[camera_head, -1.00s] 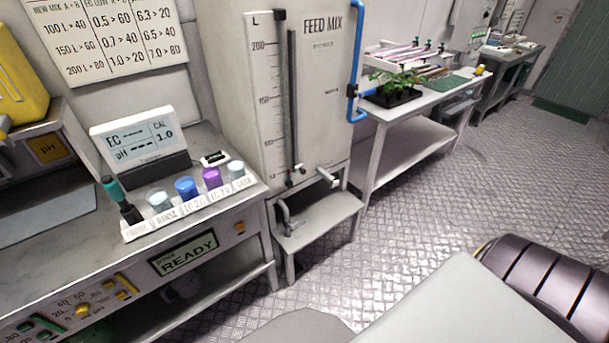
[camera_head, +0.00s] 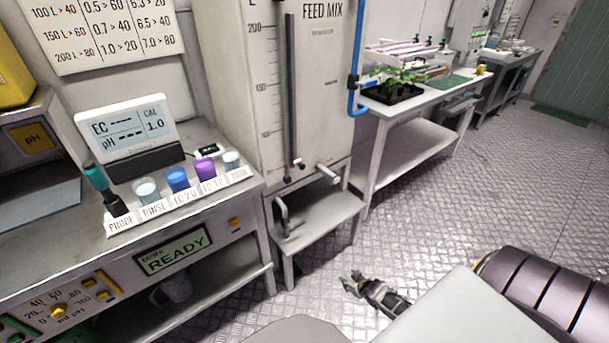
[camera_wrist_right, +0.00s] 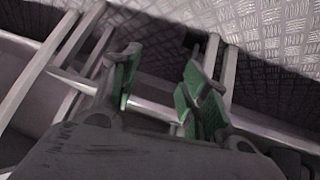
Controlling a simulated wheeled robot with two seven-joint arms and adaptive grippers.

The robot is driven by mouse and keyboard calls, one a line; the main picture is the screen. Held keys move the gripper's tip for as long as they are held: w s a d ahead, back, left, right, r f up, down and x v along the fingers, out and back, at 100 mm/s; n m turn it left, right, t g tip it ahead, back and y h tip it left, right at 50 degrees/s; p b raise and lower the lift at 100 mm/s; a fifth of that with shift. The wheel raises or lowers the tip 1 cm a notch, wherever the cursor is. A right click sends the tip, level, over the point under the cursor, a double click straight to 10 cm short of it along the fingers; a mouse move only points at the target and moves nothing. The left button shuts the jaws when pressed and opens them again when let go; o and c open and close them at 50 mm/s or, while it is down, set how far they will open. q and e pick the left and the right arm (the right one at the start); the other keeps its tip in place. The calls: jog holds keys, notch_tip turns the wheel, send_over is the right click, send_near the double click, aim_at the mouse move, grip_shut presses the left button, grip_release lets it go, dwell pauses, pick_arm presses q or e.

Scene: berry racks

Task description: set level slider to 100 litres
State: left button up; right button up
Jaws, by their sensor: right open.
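The scale beside the slot shows 200 near the top and 150 below; the slider sits well below the 150 mark. My right gripper (camera_head: 352,282) is low over the floor, in front of and below the tank's stand, well apart from the slider. In the right wrist view, its green-padded fingers (camera_wrist_right: 157,92) are spread with nothing between them. My left gripper is out of view.
A bench (camera_head: 150,215) with a meter (camera_head: 125,130), labelled cups and a probe stands left of the tank. A tap (camera_head: 284,214) and a low stand (camera_head: 320,214) are under the tank. A plant table (camera_head: 425,100) is to the right. The floor (camera_head: 440,200) in front is clear.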

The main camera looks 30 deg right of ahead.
jog(key=w+d+r+t+b, duration=0.3)
jog(key=w+r, duration=0.4)
jog(key=r, duration=0.2)
jog(key=w+d+r+t+b, duration=0.2)
jog(key=w+d+r+b, duration=0.15)
jog(key=w+r, duration=0.45)
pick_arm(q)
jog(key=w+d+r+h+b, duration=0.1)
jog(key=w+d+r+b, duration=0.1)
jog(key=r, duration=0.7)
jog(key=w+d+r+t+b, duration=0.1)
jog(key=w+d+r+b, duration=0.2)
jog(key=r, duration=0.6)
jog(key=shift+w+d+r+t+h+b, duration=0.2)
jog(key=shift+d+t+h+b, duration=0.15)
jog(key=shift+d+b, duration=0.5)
pick_arm(e)
jog(key=w+a+r+t+y, duration=0.1)
jog(key=w+a+r+t, duration=0.1)
jog(key=r, duration=0.8)
jog(key=w+a+r+n+t+y, duration=0.1)
jog(key=w+a+r+t+y, duration=0.1)
jog(key=r, duration=0.8)
jog(key=w+a+t, duration=0.1)
jog(key=a, duration=0.1)
jog(key=shift+a+y, duration=0.3)
jog(key=shift+a, duration=0.05)
